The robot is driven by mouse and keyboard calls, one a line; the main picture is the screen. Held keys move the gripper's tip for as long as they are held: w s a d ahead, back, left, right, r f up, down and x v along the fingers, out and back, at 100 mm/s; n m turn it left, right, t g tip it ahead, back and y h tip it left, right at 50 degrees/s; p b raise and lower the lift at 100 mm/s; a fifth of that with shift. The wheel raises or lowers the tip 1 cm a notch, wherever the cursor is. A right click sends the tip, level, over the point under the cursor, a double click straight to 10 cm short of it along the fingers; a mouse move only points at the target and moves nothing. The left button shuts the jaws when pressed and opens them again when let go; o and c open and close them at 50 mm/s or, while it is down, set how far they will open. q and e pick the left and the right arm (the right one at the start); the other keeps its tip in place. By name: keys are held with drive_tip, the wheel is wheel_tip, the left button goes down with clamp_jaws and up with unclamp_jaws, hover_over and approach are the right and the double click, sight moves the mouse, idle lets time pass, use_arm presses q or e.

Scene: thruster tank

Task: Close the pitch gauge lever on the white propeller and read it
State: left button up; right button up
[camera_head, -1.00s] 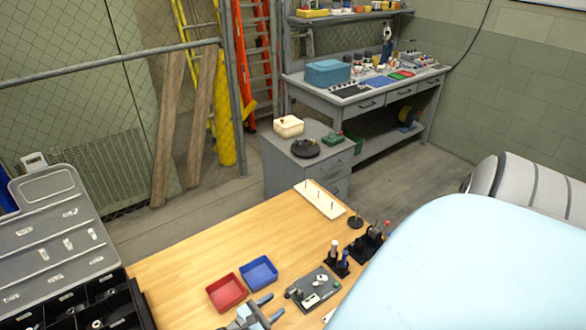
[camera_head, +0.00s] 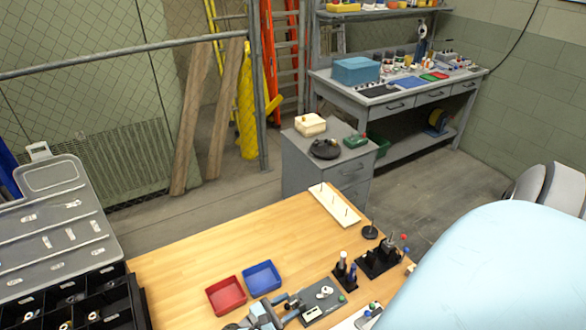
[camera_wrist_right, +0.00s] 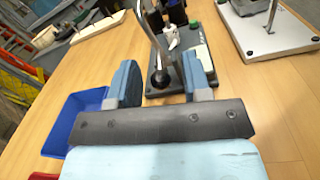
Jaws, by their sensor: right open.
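The pitch gauge (camera_head: 318,312) is a dark grey plate near the table's front edge, with a small white propeller (camera_head: 324,292) on it. In the wrist view the gauge plate (camera_wrist_right: 212,72) lies just ahead, with white propeller parts (camera_wrist_right: 170,36) partly hidden behind a curved metal rod (camera_wrist_right: 152,32). A round black knob (camera_wrist_right: 159,79) shows at the rod's low end. My right gripper (camera_head: 284,311) is at the plate's left side. In the wrist view its blue fingers (camera_wrist_right: 160,76) are open, with the knob between them in the picture; contact cannot be told. My left gripper is not in view.
A red tray (camera_head: 226,310) and a blue tray (camera_head: 262,289) lie left of the gauge. A black tool holder (camera_head: 346,272) stands behind it, and a pegged board (camera_head: 335,222) lies farther back. A white-based device (camera_head: 362,322) is to the right. The table's left middle is clear.

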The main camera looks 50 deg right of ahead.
drive_tip(key=shift+d, duration=0.15)
clamp_jaws()
drive_tip(key=shift+w, duration=0.1)
idle(0.3)
